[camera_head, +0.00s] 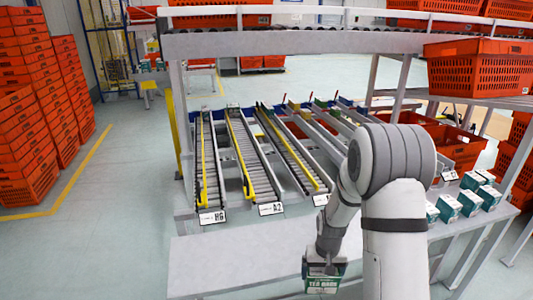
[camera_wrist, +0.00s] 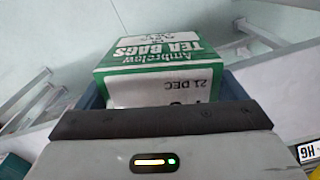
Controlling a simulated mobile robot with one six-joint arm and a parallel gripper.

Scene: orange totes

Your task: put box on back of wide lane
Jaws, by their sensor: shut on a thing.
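My gripper (camera_head: 323,262) is low at the front of the grey bench, shut on a green and white tea box (camera_head: 322,284). In the wrist view the held tea box (camera_wrist: 160,60) shows its "TEA BAGS" print and a white face stamped "21 DEC". Several sloped roller lanes stand behind the bench, up and left of my gripper. The left lane (camera_head: 208,160) has a tag ending in 6, the second lane (camera_head: 246,150) a tag "A2". A third lane (camera_head: 290,150) lies right of them.
Several similar tea boxes (camera_head: 470,203) stand on the bench at the right. An orange tote (camera_head: 480,75) sits on the upper right shelf, with a rail (camera_head: 300,42) running above the lanes. My arm hides part of the right lanes. The bench's left part (camera_head: 230,262) is clear.

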